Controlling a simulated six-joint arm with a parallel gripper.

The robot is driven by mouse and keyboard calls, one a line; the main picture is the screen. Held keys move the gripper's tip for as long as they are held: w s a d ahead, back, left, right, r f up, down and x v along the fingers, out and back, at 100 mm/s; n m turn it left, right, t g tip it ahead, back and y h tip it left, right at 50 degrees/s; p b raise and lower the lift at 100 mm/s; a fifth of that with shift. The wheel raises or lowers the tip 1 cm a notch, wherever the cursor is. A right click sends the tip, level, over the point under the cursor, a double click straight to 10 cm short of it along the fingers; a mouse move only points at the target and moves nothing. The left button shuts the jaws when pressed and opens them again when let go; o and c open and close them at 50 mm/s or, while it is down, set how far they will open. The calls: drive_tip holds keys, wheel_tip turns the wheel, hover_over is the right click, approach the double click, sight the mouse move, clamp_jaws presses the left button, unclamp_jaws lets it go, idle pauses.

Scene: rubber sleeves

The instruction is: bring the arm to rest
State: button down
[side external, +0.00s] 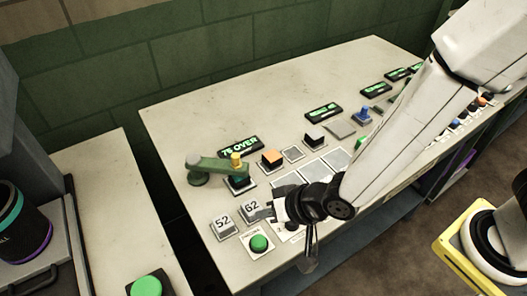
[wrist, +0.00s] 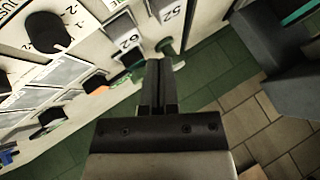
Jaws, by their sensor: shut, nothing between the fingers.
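My gripper (side external: 262,214) is low over the left end of the pale panel table (side external: 200,105), beside the tile marked 62 (side external: 251,210). The tile marked 52 (side external: 222,227) is just left of it. In the wrist view my gripper's two dark fingers (wrist: 158,64) are together with nothing between them, pointing toward tiles 62 (wrist: 128,42) and 52 (wrist: 172,14). Whether the fingers touch a tile cannot be told. My wrist hides part of the panel behind it.
A green lever (side external: 213,164) with a yellow cap stands near the 75 OVER display (side external: 241,146). An orange-topped block (side external: 271,158) and a green button (side external: 259,243) are close by. A side table (side external: 100,190) stands left across a gap. Free surface lies at the table's back left.

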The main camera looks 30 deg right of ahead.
drive_tip(key=s+d+r+n+g+h, duration=0.1)
drive_tip(key=d+r+g+h, duration=0.1)
drive_tip(key=d, duration=1.2)
drive_tip(key=s+d+r+g+h, duration=0.1)
drive_tip(key=d+r+g+h, duration=0.1)
drive_tip(key=d, duration=1.2)
drive_tip(key=shift+r+n+g+h, duration=0.3)
drive_tip(key=shift+r+n+h, duration=0.15)
drive_tip(key=shift+r, duration=0.3)
